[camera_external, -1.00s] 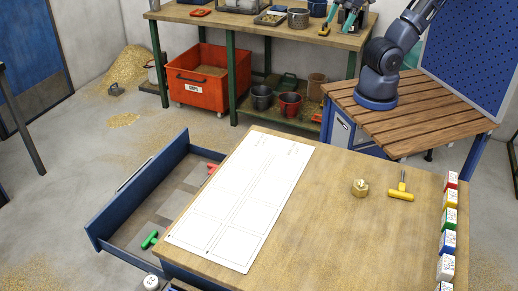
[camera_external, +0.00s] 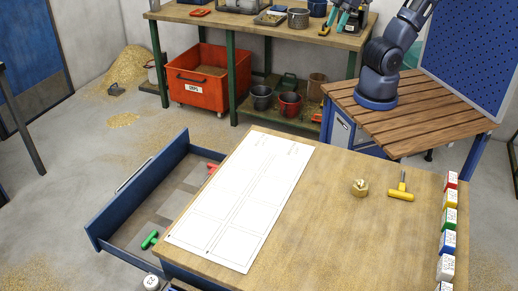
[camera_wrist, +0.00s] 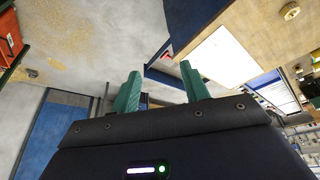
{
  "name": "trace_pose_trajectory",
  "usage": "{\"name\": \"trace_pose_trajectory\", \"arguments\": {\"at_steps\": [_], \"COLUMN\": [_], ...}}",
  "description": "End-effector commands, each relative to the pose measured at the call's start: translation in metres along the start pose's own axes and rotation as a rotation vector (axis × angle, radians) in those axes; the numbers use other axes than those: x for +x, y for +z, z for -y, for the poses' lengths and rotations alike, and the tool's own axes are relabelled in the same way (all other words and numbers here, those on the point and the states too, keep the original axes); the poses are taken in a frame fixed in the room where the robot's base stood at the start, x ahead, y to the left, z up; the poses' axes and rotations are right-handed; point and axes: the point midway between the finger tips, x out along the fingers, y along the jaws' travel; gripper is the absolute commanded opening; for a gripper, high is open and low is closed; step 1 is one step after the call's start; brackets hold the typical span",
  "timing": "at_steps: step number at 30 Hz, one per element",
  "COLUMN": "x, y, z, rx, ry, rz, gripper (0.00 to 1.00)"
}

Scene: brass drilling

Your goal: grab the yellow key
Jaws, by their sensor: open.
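The yellow key (camera_external: 401,194) is a T-shaped piece with a thick yellow handle and a thin shaft. It lies on the right part of the wooden table, its handle toward the near side. My gripper (camera_external: 345,20) shows at the top edge of the external view, far behind and above the key, with only its teal fingers partly in frame. In the wrist view my gripper (camera_wrist: 163,86) has its two teal fingers apart with nothing between them. I do not make out the key in the wrist view.
A brass nut (camera_external: 359,187) lies just left of the key. A white sheet (camera_external: 232,205) covers the table's left part. Numbered coloured blocks (camera_external: 448,243) line the right edge. An open blue drawer (camera_external: 118,208) holds a green key (camera_external: 150,240) and a red key (camera_external: 212,168).

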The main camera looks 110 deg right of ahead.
Motion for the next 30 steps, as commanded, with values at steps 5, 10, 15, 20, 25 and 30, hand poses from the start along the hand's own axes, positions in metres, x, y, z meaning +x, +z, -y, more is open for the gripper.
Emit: {"name": "trace_pose_trajectory", "arguments": {"at_steps": [5,10,15,20,25,30], "x": [0.015,0.032,0.052,0.072,0.096,0.122], "y": [-0.035,-0.063,-0.084,-0.096,-0.099,-0.092], "z": [0.037,0.078,0.127,0.178,0.237,0.301], "rx": [-0.089,-0.17,-0.253,-0.332,-0.415,-0.501], "ry": [-0.024,-0.044,-0.062,-0.079,-0.097,-0.112], "rz": [0.045,0.084,0.121,0.156,0.192,0.228], "gripper": [0.45,0.45,0.45,0.45,0.45,0.45]}}
